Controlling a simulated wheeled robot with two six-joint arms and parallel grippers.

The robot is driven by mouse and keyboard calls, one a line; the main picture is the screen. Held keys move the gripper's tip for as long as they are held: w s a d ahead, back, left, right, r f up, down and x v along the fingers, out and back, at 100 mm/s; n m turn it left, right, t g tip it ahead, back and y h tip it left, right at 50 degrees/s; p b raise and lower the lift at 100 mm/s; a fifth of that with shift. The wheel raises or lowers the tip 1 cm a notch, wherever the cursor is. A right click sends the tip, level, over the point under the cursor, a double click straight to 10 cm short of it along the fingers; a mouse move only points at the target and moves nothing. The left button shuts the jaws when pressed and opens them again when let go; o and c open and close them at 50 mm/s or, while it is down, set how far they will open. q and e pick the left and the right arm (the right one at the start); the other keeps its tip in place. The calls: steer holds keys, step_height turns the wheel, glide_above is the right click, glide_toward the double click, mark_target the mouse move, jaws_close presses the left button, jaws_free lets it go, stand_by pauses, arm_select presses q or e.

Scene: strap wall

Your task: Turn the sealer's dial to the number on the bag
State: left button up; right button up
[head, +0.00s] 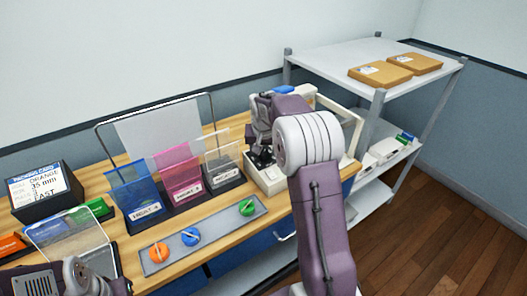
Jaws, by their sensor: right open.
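The sealer (271,184) is a cream machine at the right end of the wooden bench, with a blue part on top. My right gripper (262,156) is open and points down over its left front side. The gripper and arm cover much of the sealer, and I cannot make out its dial. A blue bag (134,186), a pink bag (178,170) and a clear bag (222,156) stand in dark labelled holders; their label text is too small to read surely. Part of my left arm shows at the bottom left, its fingertips out of frame.
A card display (38,190) at the left reads orange, 35 mm, fast. A grey plate (213,228) at the front edge carries orange, blue and green knobs. A clear cover (70,235) stands at left. A metal shelf (345,52) holds parcels at right.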

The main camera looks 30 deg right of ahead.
steer(key=shift+f, duration=0.2)
jaws_close()
steer(key=shift+n, duration=0.3)
steer(key=shift+d+r+n+y+p, duration=0.1)
steer(key=shift+n+y+p, duration=0.2)
steer(key=shift+n+p, duration=0.65)
steer(key=shift+n+t+y, duration=0.4)
steer(key=shift+n, duration=1.25)
jaws_free()
